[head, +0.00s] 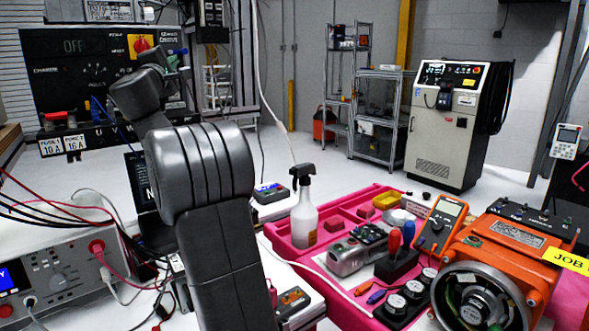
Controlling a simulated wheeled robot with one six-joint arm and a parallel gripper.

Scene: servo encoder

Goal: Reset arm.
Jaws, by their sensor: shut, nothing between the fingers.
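My arm rises from the bottom centre of the head view and bends away toward a black control panel (70,60) at the back left. My gripper (178,60) is at the far end of the arm, in front of the panel's right part. It shows only as a small piece, mostly hidden behind my wrist. It is shut and empty. An orange servo unit (500,262) with an open round end lies at the right, well apart from my gripper.
A pink tray (283,228) holds a spray bottle (304,215), tools and an orange multimeter (440,222). A grey instrument (60,275) with red cables stands at lower left. A cabinet (450,130) and wire shelves (375,125) stand behind. Open floor lies between.

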